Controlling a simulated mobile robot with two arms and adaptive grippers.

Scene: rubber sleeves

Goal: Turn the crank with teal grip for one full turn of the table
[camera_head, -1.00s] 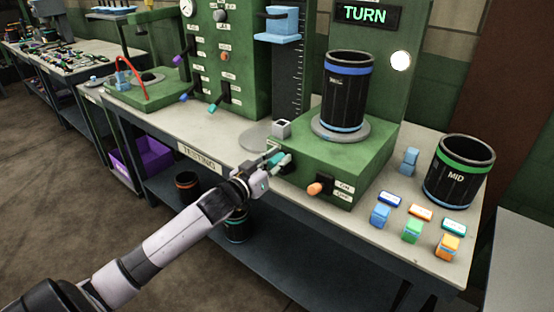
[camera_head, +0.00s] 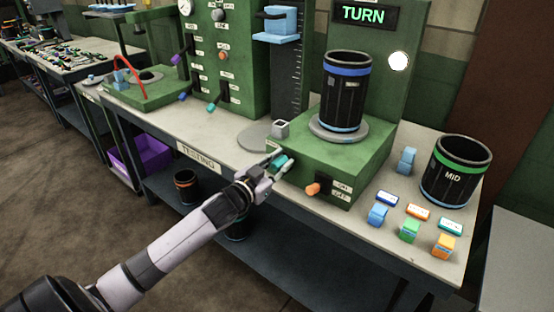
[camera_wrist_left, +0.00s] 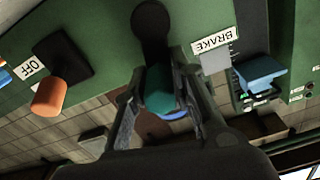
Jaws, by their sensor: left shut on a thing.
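The crank's teal grip (camera_head: 281,163) is on the front of the green turntable box (camera_head: 333,155). My left gripper (camera_head: 276,170) is shut on the teal grip; the left wrist view shows the grip (camera_wrist_left: 159,92) between the two fingers, with the black crank arm (camera_wrist_left: 152,30) running from it to the green panel. On top of the box, a round grey table (camera_head: 338,131) carries an upright black sleeve (camera_head: 346,95) with blue bands. A sign reading TURN (camera_head: 363,14) is lit green behind it. My right gripper is out of view.
An orange-tipped switch (camera_head: 314,189) sits right of the crank; the wrist view shows its orange knob (camera_wrist_left: 49,97) and an OFF label. A MID sleeve (camera_head: 456,172) and several coloured clips stand on the bench's right. A BRAKE label (camera_wrist_left: 211,43) is near the crank.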

